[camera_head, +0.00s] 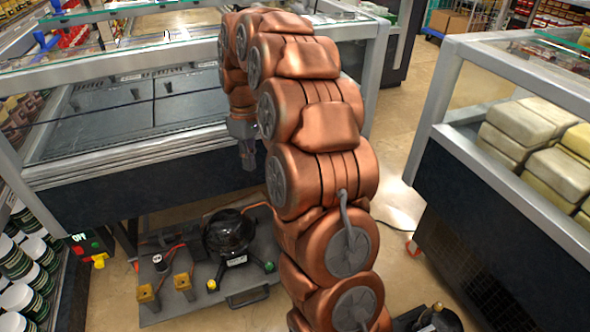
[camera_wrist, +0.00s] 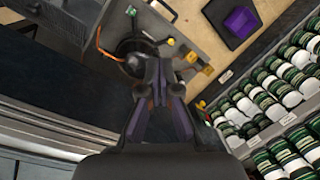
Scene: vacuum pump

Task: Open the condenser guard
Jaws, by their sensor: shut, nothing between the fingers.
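My gripper (camera_head: 247,160) points down in front of the lower front of the glass display case, above the pulled-out grey tray (camera_head: 160,315). In the wrist view my gripper (camera_wrist: 160,68) is shut and empty, with its fingertips overlapping the view of the black compressor (camera_wrist: 133,50). In the head view the compressor (camera_head: 228,233) sits on the tray. The dark front panel (camera_head: 165,195) of the case is behind and left of my gripper, with no clear contact. I cannot tell for certain which part is the condenser guard; my arm hides some of the case.
Yellow valve fittings (camera_head: 183,284) stand on the tray. A switch box reading OFF (camera_head: 88,243) is at the left, beside shelves of jars (camera_head: 22,258). A second case (camera_head: 500,220) with a dark grille (camera_head: 468,268) is at the right. Tan floor (camera_head: 405,200) lies between the cases.

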